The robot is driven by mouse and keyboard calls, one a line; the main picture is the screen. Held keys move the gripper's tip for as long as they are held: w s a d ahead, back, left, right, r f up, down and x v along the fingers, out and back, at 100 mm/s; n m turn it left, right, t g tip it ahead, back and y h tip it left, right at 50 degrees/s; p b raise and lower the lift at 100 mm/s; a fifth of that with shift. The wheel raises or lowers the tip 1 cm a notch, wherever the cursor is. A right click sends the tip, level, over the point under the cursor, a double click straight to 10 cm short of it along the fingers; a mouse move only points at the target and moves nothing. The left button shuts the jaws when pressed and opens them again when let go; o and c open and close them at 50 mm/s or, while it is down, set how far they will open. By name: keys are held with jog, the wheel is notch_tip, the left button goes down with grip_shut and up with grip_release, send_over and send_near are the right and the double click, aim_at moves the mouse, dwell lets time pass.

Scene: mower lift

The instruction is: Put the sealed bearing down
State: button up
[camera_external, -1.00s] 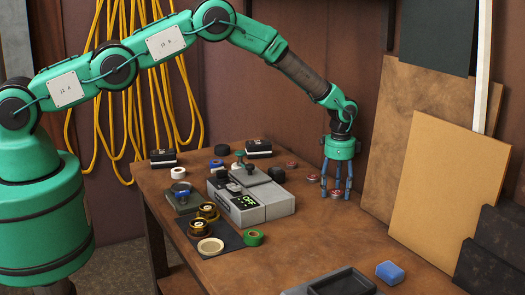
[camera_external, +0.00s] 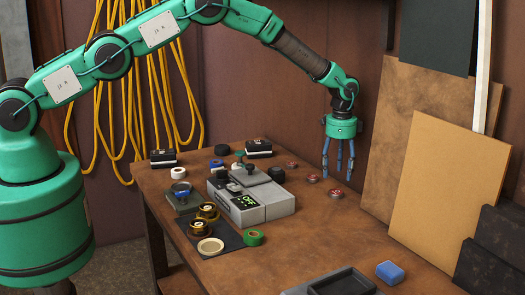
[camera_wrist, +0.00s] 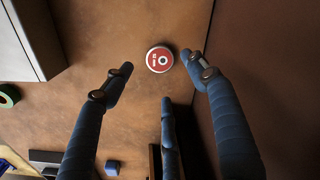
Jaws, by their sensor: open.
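A sealed bearing, a small red-faced disc (camera_external: 336,194) with a pale rim, lies flat on the wooden bench at its right side.
Two similar red discs (camera_external: 313,178) (camera_external: 292,165) lie behind in a row. A grey device with a green display (camera_external: 265,205) stands left. A green tape roll (camera_external: 253,238), blue block (camera_external: 390,272) and dark tray (camera_external: 342,283) are nearer. Boards (camera_external: 430,190) lean at right.

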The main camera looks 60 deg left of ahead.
jog(key=shift+r, duration=2.55)
jog(key=shift+r, duration=0.1)
jog(key=s+a+r+n+t+b, duration=0.1)
jog(key=s+a+r+b, duration=0.1)
jog(key=s+r, duration=0.55)
jog(key=s+a+r+n+b, duration=0.15)
jog(key=s+r, duration=0.25)
jog(key=r, duration=0.7)
jog(key=s+a+r+n+t+b, duration=0.1)
jog(key=s+a+r, duration=0.2)
jog(key=s+r, duration=0.45)
jog(key=s+a+r+n+t+b, duration=0.1)
jog(key=s+a+r+b, duration=0.1)
jog(key=s+r, duration=0.5)
jog(key=s+a+r+n+t+b, duration=0.1)
jog(key=s+a+r, duration=0.15)
jog(key=s, duration=0.75)
jog(key=s+a+f+n+b, duration=0.1)
jog(key=s+f+b, duration=0.1)
jog(key=s, duration=1.1)
jog(key=s+a+f+n+t+b, duration=0.1)
jog(key=s+f, duration=0.3)
jog(key=s, duration=1)
jog(key=shift+s+a+f+n+t+b, duration=0.2)
jog(key=shift+s+a+n+t+b, duration=0.1)
jog(key=shift+a+n+b, duration=0.3)
jog(key=shift+d, duration=0.1)
